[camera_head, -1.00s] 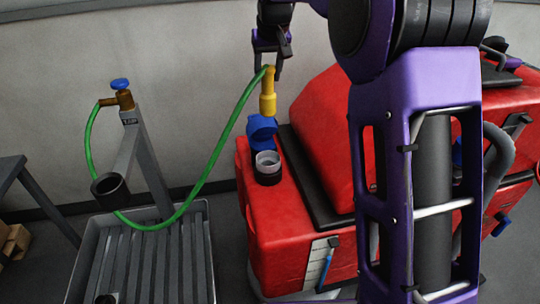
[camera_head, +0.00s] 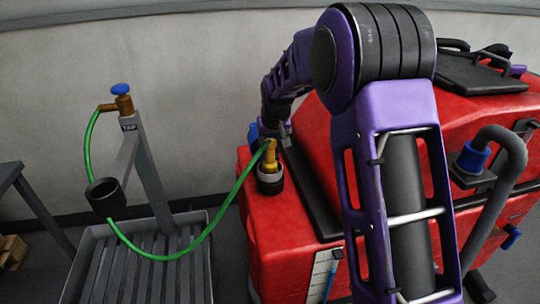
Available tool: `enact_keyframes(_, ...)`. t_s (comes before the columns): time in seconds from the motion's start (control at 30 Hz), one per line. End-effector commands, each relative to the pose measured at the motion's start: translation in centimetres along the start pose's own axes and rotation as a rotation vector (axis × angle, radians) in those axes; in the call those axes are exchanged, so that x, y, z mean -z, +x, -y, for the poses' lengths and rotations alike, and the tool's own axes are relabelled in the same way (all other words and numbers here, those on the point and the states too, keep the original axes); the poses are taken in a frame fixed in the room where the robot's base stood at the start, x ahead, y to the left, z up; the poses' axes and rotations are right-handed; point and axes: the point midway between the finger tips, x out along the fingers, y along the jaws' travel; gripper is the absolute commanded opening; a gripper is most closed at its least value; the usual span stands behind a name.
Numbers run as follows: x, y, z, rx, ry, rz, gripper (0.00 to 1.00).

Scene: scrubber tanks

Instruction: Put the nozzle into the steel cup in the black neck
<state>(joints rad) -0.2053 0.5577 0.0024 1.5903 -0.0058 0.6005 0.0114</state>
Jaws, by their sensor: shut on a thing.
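The yellow nozzle (camera_head: 270,157) is on the end of the green hose (camera_head: 222,212). It stands nearly upright, and its lower end goes down inside the rim of the steel cup (camera_head: 269,178). Whether it touches the cup's bottom is hidden. The cup sits in the black neck (camera_head: 271,188) on top of the red tank (camera_head: 283,232). My gripper (camera_head: 271,138) is shut on the nozzle near its top, where the hose joins, just above the neck. The fingers are small and partly hidden.
The blue cap (camera_head: 253,134) stands open behind the neck, close to my gripper. The hose loops left to the tap (camera_head: 123,102), past a black ring holder (camera_head: 105,196) above a grey slatted tray (camera_head: 140,262). A grey pipe (camera_head: 505,180) is at right.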

Motion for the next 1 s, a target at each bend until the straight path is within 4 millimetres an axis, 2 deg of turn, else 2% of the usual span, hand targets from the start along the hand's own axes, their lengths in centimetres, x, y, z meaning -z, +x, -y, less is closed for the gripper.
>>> enact_keyframes(0.03,-0.5,1.1,0.0,0.0,0.0,0.002,0.0)
enact_keyframes(0.17,-0.9,2.3,0.0,0.0,0.0,-0.002,0.0)
enact_keyframes(0.6,-1.1,2.9,0.0,0.0,0.0,-0.001,0.0)
enact_keyframes(0.63,-1.1,2.8,0.0,0.0,0.0,0.0,0.54)
enact_keyframes(0.77,-1.1,2.8,0.0,0.0,0.0,0.0,0.77)
enact_keyframes(1.0,-1.1,2.8,0.0,0.0,0.0,0.0,0.78)
